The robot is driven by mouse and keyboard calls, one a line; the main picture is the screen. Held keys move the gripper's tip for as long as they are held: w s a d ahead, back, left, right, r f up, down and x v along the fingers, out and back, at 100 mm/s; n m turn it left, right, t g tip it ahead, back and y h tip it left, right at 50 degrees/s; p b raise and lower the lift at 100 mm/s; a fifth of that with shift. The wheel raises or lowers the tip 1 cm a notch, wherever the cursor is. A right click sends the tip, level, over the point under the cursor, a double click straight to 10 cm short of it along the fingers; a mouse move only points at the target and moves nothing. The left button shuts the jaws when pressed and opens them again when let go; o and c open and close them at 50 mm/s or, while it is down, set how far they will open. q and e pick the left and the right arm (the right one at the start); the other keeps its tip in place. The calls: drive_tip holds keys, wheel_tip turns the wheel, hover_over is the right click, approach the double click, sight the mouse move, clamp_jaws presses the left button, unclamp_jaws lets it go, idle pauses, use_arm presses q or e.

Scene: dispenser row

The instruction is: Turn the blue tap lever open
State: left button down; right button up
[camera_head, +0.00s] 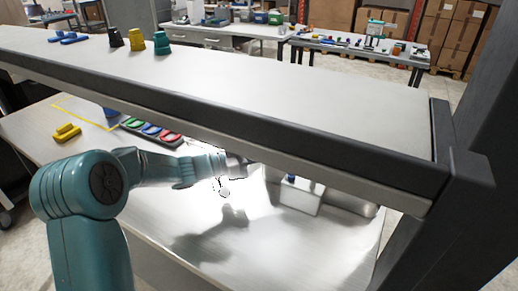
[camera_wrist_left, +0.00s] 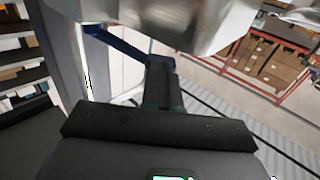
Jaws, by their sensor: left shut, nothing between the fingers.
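The blue tap lever (camera_wrist_left: 122,45) shows in my left wrist view as a dark blue bar running from upper left toward my fingertips. In the head view only a small blue piece (camera_head: 291,178) shows under the shelf, by a pale box-shaped body. My left gripper (camera_head: 238,165) reaches in under the shelf from the left, with its tips partly hidden by the shelf edge. Its fingers also show in the wrist view (camera_wrist_left: 161,68), shut and empty, with the tips close to the lever's near end. I cannot tell whether they touch. My right gripper is not in view.
A long shelf (camera_head: 250,85) crosses above the worktop, carrying black, yellow and teal cups and blue pieces. A dark post (camera_head: 462,180) stands at the right. A rack of coloured trays (camera_head: 151,130) and a yellow piece (camera_head: 67,132) lie left. The front worktop is clear.

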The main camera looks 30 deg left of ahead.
use_arm(q)
drive_tip(key=shift+m+g+h, duration=0.5)
drive_tip(key=shift+h, duration=0.1)
drive_tip(key=shift+w+d+p, duration=0.25)
drive_tip(key=shift+w+p, duration=0.25)
drive_tip(key=shift+w, duration=0.15)
drive_tip(key=shift+w+d+p, duration=0.3)
drive_tip(key=shift+w+p, duration=0.15)
drive_tip(key=shift+w, duration=0.25)
drive_tip(key=shift+w+d+p, duration=0.25)
drive_tip(key=shift+w+p, duration=0.25)
drive_tip(key=shift+w, duration=0.15)
